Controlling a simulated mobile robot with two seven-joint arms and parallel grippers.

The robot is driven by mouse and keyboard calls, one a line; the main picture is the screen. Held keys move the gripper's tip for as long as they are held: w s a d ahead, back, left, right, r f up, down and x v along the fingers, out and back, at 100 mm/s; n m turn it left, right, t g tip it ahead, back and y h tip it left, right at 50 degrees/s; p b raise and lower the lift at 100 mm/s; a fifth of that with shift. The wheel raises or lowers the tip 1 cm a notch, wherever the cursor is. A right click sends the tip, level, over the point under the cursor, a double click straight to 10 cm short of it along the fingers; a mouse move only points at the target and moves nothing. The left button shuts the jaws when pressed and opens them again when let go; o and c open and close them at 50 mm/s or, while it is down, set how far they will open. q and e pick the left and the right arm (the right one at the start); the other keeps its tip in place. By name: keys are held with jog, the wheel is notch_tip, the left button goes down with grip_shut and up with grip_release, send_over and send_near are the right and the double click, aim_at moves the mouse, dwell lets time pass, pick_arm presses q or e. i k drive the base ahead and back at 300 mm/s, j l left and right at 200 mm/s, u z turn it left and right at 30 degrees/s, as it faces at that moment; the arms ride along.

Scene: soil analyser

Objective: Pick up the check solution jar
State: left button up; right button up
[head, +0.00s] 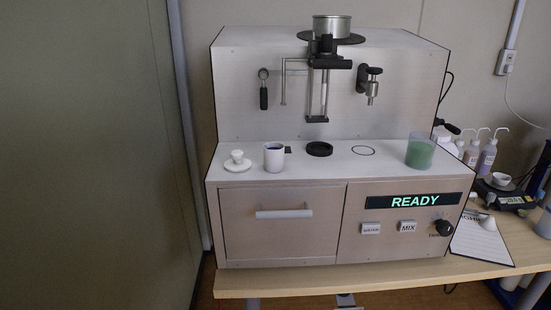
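No jar in view carries a label that I can read as check solution. A small white jar (274,160) with dark blue contents stands upright and open on the analyser's ledge, left of centre. A see-through jar (420,152) with green contents stands at the ledge's right end. Several small bottles (488,157) with spouts stand on the table behind the analyser's right side, partly hidden, too small to read. Neither of my grippers is in view.
The soil analyser (255,100) fills the middle, its display (413,200) reading READY. A white knobbed lid (237,166) and a black round pad (319,149) are on the ledge. A metal pot (332,27) sits on top. A paper sheet (482,240) lies on the table.

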aim_at(421, 146)
jog(key=l, duration=1.6)
jog(key=i+u, duration=0.05)
